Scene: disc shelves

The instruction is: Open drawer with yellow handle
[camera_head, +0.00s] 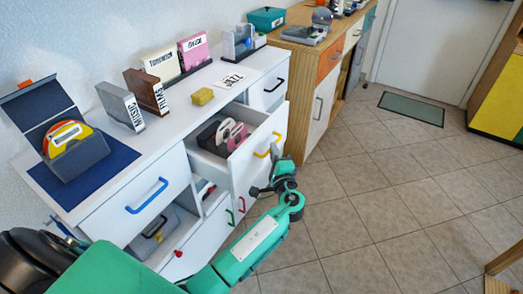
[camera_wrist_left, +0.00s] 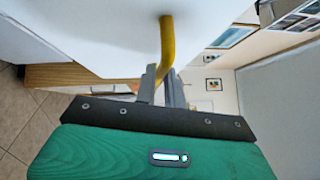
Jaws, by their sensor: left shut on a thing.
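The white drawer (camera_head: 243,172) with the yellow handle (camera_head: 262,154) is pulled partly out of the white cabinet. Inside it are a dark holder and pink-and-white items (camera_head: 234,133). My left gripper (camera_head: 276,152) is at the drawer's front, shut on the yellow handle. In the left wrist view, the yellow handle (camera_wrist_left: 167,40) runs down between the two grey fingers of my left gripper (camera_wrist_left: 163,82), against the white drawer front (camera_wrist_left: 90,35). My right gripper is not in view.
Other drawers have blue (camera_head: 147,196) and black handles. A wooden cabinet (camera_head: 312,65) stands beyond. The tiled floor (camera_head: 370,190) at right is clear.

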